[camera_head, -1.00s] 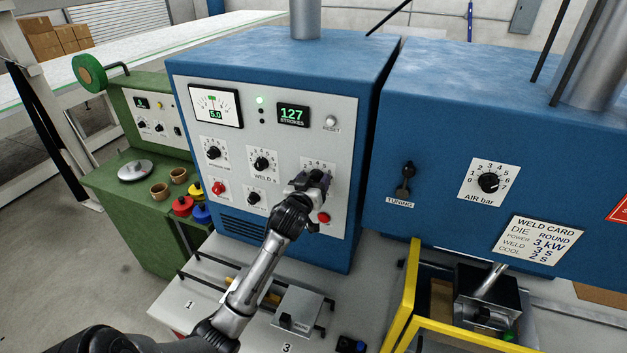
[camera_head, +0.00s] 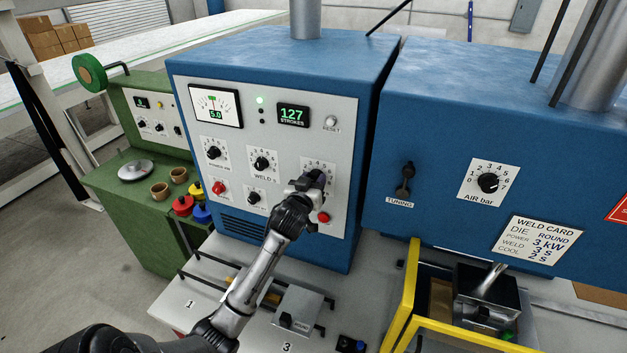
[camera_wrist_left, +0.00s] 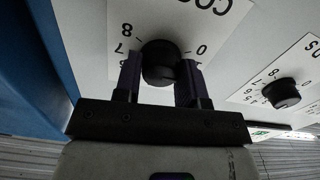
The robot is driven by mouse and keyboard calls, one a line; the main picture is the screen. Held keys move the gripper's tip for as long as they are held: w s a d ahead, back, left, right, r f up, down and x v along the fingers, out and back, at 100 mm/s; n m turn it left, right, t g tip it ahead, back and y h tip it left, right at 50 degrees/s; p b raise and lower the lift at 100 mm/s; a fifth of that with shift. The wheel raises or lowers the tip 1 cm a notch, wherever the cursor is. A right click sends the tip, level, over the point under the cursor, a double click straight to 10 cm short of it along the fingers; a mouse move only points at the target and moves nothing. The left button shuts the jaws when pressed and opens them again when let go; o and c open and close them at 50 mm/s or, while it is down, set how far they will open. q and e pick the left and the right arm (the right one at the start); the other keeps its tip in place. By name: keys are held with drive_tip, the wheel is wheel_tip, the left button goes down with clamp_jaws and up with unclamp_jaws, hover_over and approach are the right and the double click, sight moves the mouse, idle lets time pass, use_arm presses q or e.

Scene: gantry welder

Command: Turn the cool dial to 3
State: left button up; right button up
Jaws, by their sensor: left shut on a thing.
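The cool dial (camera_wrist_left: 160,62) is a round black knob on a white number plate, seen upside down in the left wrist view. My left gripper (camera_wrist_left: 160,85) has its two fingers on opposite sides of the knob and is shut on it. The marks 0, 8, 7 and 6 show around it; its pointer cannot be made out. In the head view my left gripper (camera_head: 315,183) covers the dial; only the upper part of its plate (camera_head: 318,166) shows. My right gripper is not in view.
The weld dial (camera_head: 261,163) is close by on the left, with other knobs and a red button (camera_head: 323,217) below the gripper. The blue machine's panel shows a 127 strokes display (camera_head: 293,115). A weld card (camera_head: 540,240) reads cool 2 s.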

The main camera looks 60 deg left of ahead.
use_arm(q)
drive_tip(key=shift+r+m+p, duration=0.15)
drive_tip(key=shift+m+p, duration=0.55)
drive_tip(key=shift+m, duration=0.4)
drive_tip(key=m+p, duration=0.2)
drive_tip(key=m, duration=0.1)
drive_tip(key=shift+m, duration=0.3)
drive_tip(key=m+p, duration=0.1)
drive_tip(key=m, duration=0.2)
drive_tip(key=shift+m+p, duration=0.7)
drive_tip(key=shift+m, duration=0.4)
drive_tip(key=shift+f, duration=0.2)
drive_tip(key=o, duration=0.9)
drive_tip(key=shift+d, duration=0.1)
